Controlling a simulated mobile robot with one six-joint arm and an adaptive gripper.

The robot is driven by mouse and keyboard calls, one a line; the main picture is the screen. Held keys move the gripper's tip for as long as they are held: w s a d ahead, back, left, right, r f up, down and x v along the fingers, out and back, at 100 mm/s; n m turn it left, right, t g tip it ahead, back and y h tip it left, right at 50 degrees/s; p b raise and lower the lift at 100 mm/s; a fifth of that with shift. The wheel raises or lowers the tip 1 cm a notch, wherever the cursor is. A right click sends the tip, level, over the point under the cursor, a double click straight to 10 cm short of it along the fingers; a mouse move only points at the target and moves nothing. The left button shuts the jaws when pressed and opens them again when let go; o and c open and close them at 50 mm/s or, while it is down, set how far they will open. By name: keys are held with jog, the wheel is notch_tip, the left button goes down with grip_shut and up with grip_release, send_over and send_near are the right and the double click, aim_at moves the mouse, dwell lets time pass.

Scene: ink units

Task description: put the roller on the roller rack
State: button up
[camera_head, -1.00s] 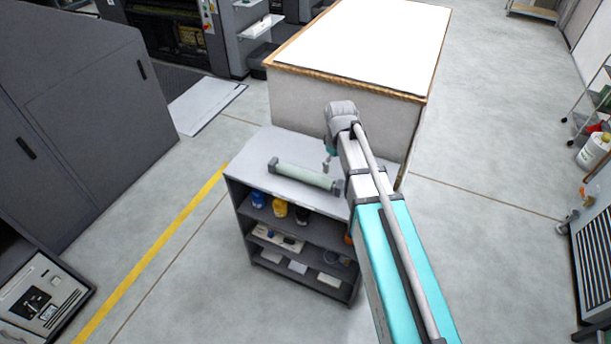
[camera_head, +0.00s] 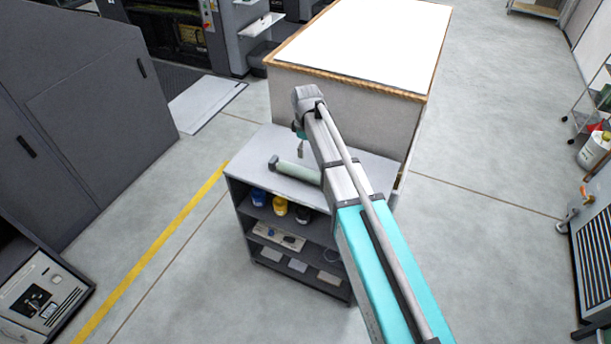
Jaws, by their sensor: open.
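The roller (camera_head: 297,172) is a pale green cylinder with dark end blocks. It lies across the grey top of a shelf unit (camera_head: 262,146). My arm crosses in front of its right end and hides it. My gripper (camera_head: 301,151) hangs pointing down above the shelf top, near the roller's middle and a little behind it in the picture. It looks small, and it is open with nothing in it. I cannot make out a separate roller rack for certain.
The shelf unit holds ink cans (camera_head: 280,206) and small boxes on its lower shelves. A large white-topped table (camera_head: 350,45) stands right behind it. A grey cabinet (camera_head: 90,110) is at the left, and a cart (camera_head: 590,250) is at the right. Open floor lies between.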

aim_at(306, 170)
jog(key=shift+f+b, duration=3.9)
jog(key=shift+f, duration=0.2)
jog(key=shift+f, duration=0.1)
jog(key=f+b, duration=0.3)
jog(key=shift+w+a, duration=0.1)
jog(key=shift+w, duration=0.2)
jog(key=shift+f+b, duration=1)
jog(key=shift+b, duration=0.1)
grip_shut()
